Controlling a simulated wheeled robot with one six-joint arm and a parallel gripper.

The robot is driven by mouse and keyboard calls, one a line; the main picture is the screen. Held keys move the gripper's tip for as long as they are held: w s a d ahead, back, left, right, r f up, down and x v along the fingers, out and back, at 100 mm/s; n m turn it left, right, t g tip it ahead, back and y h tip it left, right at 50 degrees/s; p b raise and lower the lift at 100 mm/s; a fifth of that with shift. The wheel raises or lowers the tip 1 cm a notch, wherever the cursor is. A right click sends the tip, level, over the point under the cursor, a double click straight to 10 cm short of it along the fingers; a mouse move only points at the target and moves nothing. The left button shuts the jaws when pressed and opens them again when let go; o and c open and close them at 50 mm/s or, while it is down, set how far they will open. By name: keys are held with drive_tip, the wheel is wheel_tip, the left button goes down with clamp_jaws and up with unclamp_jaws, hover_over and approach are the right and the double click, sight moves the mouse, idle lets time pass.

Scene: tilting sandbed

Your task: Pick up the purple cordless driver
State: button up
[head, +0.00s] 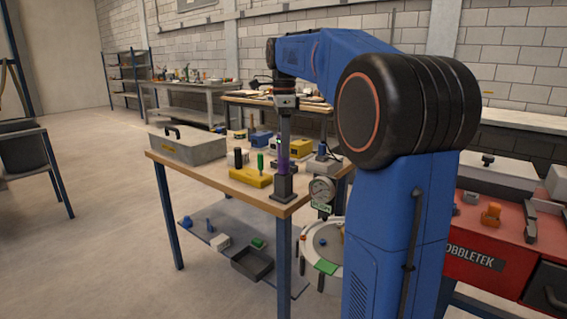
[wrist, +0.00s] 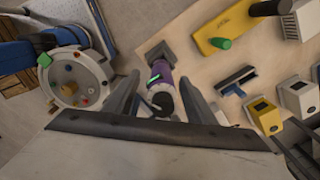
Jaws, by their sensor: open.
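The purple cordless driver (head: 282,163) stands upright near the front corner of the wooden workbench, on a dark square foot (head: 284,189). In the wrist view, the driver (wrist: 163,79) shows a purple body with a bright green mark. My gripper (head: 284,136) points straight down above and around the driver's upper part. In the wrist view my gripper (wrist: 160,90) is open, with one finger on each side of the driver. Gaps show beside it, though I cannot tell whether either finger touches. The driver's upper end is partly hidden in the head view.
A yellow block (head: 247,179) with a green-handled tool stands left of the driver. A grey toolbox (head: 187,148) sits at the bench's left. Small yellow and grey devices (wrist: 263,115) stand close by on the right in the wrist view.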

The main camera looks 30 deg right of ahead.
sight(284, 165)
drive_tip(key=shift+w+d+f, duration=0.1)
drive_tip(key=shift+f, duration=1.75)
drive_tip(key=c, duration=1.2)
